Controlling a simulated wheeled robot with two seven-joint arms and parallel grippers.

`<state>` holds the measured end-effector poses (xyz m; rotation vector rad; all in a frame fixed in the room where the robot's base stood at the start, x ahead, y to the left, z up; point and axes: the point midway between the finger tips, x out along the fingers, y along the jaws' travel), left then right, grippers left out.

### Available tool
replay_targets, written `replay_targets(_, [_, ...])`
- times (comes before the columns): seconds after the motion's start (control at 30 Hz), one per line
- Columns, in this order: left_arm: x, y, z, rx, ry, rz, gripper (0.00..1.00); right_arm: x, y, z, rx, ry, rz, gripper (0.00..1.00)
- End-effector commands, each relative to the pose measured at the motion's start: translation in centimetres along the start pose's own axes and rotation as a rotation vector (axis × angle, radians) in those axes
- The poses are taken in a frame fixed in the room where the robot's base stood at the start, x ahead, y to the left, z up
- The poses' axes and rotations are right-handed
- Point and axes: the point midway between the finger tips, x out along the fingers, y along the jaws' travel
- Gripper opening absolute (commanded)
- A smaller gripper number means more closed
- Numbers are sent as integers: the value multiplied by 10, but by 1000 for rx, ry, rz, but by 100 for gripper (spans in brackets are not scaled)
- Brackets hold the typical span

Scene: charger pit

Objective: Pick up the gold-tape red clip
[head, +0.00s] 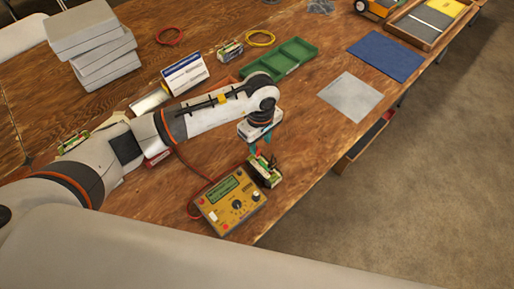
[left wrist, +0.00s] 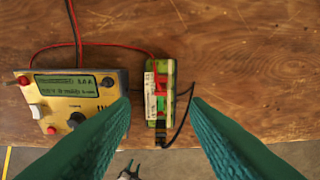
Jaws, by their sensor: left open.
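A small battery pack (head: 266,180) with a pale label and green ends lies right of the yellow charger (head: 222,209); it also shows in the left wrist view (left wrist: 151,82). A small red piece (left wrist: 161,103), likely the red clip, sits on the pack, with green beside it. I cannot make out gold tape on it. A red lead (left wrist: 120,44) runs from the charger side to the pack's far end. My left gripper (head: 262,153) is open above the pack, its teal fingers either side of it in the left wrist view. My right gripper is not in view.
The table's front edge is close to the charger and pack. A green tray (head: 283,62), a grey mat (head: 350,97) and a blue mat (head: 386,56) lie farther off. Grey boxes (head: 88,30) are stacked at the back left. Bare wood lies right of the pack.

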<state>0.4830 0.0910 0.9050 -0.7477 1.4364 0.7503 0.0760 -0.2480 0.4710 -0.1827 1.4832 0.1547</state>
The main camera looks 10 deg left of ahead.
Motion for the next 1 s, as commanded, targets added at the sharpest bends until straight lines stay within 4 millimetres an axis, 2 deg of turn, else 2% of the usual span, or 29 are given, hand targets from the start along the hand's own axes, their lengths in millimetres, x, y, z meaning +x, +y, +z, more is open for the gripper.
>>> replay_targets(0.17, [11,0,1,-1,1,1,42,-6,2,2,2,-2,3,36])
replay_targets(0.33, [34,0,7,-3,3,5,42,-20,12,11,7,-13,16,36])
replay_targets(0.5, [55,-1,8,-1,0,1,42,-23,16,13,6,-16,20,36])
replay_targets(0.77, [59,-1,9,1,0,-1,42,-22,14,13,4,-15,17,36])
replay_targets(1.0, [59,-1,9,0,0,-1,4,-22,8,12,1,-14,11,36])
